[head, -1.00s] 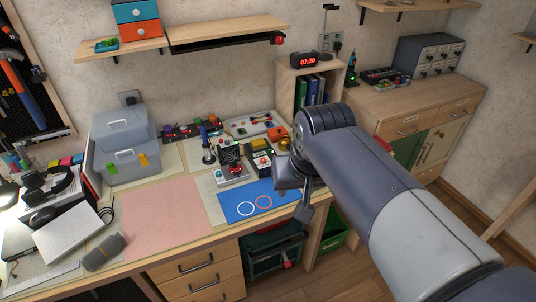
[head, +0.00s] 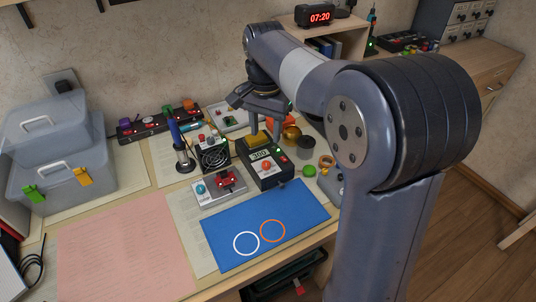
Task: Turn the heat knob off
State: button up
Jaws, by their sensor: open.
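A dark bench unit (head: 262,160) with a lit display that seems to read 300 stands behind the blue mat. An orange-red knob (head: 266,166) sits on its front below the display and appears to be the heat knob; its pointer setting is too small to read. A yellow block (head: 258,139) shows at the unit's top rear. My gripper (head: 258,118) is open and empty, pointing down above and behind the unit, apart from the knob. The gripper does not hide the knob.
A soldering iron stand (head: 182,155), a small fan box (head: 214,156) and a grey box with a red part (head: 219,186) crowd the left side. Small jars (head: 305,147) stand to the right.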

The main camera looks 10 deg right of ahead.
aim_at(266, 163)
notch_tip(266, 163, down, 10)
jog(key=shift+s+f+b, duration=0.1)
jog(key=shift+s+b, duration=0.05)
jog(key=shift+b, duration=0.7)
jog(key=shift+c, duration=0.3)
grip_shut()
